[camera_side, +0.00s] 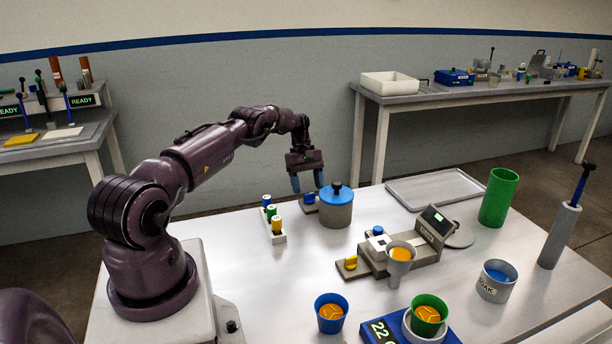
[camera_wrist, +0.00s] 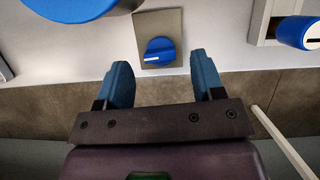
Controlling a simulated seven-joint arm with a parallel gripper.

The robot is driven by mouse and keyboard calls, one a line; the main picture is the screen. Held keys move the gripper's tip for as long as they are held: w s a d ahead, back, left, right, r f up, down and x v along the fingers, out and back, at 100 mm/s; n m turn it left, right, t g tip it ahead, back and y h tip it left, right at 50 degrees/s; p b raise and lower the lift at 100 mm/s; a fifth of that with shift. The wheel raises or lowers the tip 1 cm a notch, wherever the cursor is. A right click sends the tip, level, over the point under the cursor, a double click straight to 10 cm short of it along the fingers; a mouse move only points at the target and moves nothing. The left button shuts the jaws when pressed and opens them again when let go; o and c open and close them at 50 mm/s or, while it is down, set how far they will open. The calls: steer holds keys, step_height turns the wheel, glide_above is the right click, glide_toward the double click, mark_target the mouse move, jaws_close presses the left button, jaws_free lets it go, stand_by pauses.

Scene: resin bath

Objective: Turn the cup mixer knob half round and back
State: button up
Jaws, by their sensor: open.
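A blue knob (camera_side: 309,198) sits on a small grey plate beside a grey pot with a blue lid (camera_side: 337,193). In the wrist view the blue knob (camera_wrist: 158,52) shows a white mark pointing left. A yellow knob (camera_side: 350,263) is on a grey base beside a funnel-like grey cup (camera_side: 399,262) with orange contents. The frames do not say which knob is the cup mixer's. My gripper (camera_side: 307,181) points down above the blue knob, open and empty. In the wrist view its two blue fingers (camera_wrist: 160,64) are apart, with the knob in line with the gap between them.
The lidded pot stands close to the blue knob. A white rack (camera_side: 279,239) of coloured vials is near it. A blue cup (camera_side: 331,312), green cup (camera_side: 429,310) and grey soak cup (camera_side: 496,281) stand toward the front. An empty tray (camera_side: 435,188) lies at the back.

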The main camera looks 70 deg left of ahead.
steer(key=shift+v, duration=2.5)
steer(key=shift+d, duration=0.1)
